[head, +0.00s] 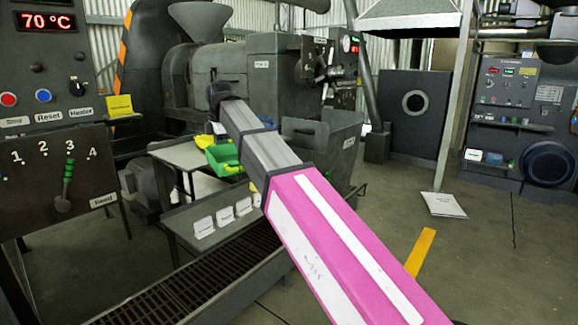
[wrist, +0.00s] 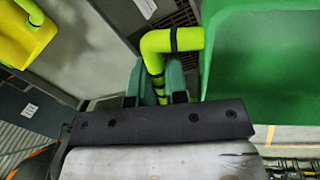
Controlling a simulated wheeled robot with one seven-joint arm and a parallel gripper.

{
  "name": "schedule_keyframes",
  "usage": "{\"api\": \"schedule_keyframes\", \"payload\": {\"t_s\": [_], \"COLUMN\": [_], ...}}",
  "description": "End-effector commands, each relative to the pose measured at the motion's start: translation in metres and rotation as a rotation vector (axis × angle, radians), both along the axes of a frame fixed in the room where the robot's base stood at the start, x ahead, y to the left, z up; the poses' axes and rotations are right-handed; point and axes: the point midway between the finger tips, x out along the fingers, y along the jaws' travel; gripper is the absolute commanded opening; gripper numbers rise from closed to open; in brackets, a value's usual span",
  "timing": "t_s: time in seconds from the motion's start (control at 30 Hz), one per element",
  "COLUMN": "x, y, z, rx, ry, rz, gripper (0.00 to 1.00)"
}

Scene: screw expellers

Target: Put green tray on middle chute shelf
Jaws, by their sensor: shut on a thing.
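The green tray (head: 224,160) is held in the air in the head view, just left of my arm and above the grey shelf area. In the wrist view the green tray (wrist: 265,60) fills the upper right. My gripper (wrist: 157,88) is shut on its yellow-green bent handle (wrist: 172,40), with a teal finger on either side. In the head view my arm hides most of the gripper. A flat grey shelf (head: 180,156) lies behind and left of the tray. A lower grey shelf (head: 185,226) carries several white label cards (head: 224,216). I cannot tell which shelf is the middle one.
A yellow tray (wrist: 22,38) with a handle is at the upper left of the wrist view. The dark press machine (head: 265,70) stands behind my arm. A control panel (head: 50,120) stands at the left. A floor grate (head: 190,285) runs below; the right floor is mostly clear.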

Motion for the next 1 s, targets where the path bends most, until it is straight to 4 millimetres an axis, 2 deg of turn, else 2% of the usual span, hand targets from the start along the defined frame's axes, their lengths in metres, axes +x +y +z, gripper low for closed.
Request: {"api": "schedule_keyframes", "payload": {"t_s": [0.17, 0.47, 0.8, 1.0], "x": [0.009, 0.019, 0.0, -0.021], "y": [-0.055, -0.182, -0.316, -0.378], "z": [-0.033, -0.105, -0.173, -0.204], "rx": [-0.001, -0.003, -0.004, -0.002], "ry": [0.001, 0.001, 0.001, 0.001], "rz": [-0.244, -0.851, -1.512, -1.841], "gripper": [0.0, 0.0, 0.0, 0.0]}}
